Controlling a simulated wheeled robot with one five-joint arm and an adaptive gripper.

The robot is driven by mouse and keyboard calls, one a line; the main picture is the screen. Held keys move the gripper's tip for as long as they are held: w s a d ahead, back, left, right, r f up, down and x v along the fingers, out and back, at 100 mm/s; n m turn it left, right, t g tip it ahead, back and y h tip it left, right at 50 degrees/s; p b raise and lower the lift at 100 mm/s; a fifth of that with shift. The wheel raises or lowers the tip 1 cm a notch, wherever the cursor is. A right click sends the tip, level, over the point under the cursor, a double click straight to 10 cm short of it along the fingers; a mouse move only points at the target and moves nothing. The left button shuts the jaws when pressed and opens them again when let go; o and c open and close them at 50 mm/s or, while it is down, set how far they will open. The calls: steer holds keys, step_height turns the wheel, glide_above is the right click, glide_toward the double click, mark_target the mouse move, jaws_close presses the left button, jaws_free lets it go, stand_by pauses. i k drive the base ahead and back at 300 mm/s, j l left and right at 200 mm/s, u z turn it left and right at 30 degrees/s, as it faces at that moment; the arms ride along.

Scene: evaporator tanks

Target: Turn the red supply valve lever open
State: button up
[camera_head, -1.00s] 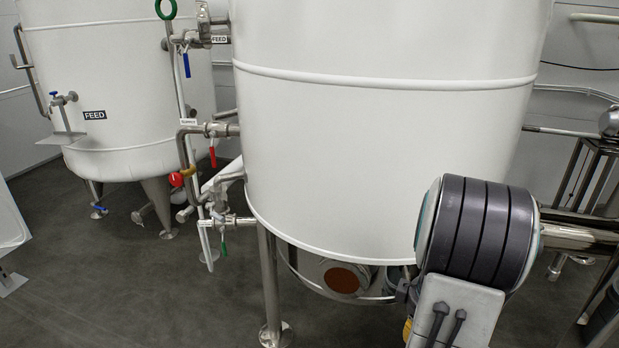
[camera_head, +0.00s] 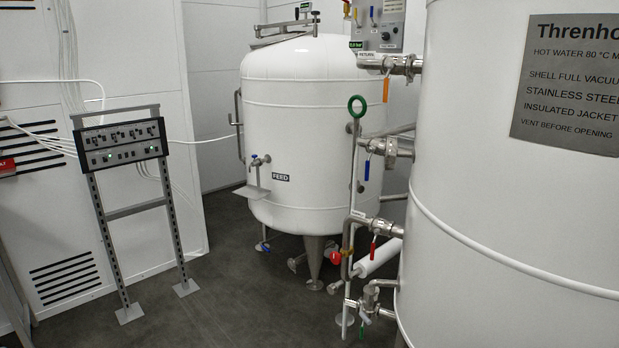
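The red supply valve lever (camera_head: 373,247) hangs downward from a steel valve on a pipe at the left side of the large white tank (camera_head: 480,190). A red round knob (camera_head: 335,258) sits just left of it and lower. A blue lever (camera_head: 367,170) and an orange lever (camera_head: 386,90) hang from valves above it, and a green lever (camera_head: 361,328) hangs below. My gripper is not in view, and nothing touches the red lever.
A white FEED tank (camera_head: 310,120) stands behind on legs. A control panel (camera_head: 122,144) on a metal stand is at left. A green ring handle (camera_head: 356,106) tops an upright pipe. The dark floor (camera_head: 225,290) between stand and valves is clear.

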mark_target(377, 232)
steer(key=i+j+u, duration=0.1)
steer(key=i+u, duration=0.2)
steer(key=i, duration=0.15)
steer(key=i+u, duration=0.25)
steer(key=i, duration=0.2)
steer(key=i+l+u, duration=0.1)
steer(key=i+u, duration=0.2)
steer(key=i, duration=0.15)
steer(key=i+l+u, duration=0.25)
steer(key=i, duration=0.15)
steer(key=i+l+u, duration=0.3)
steer(key=i, duration=0.15)
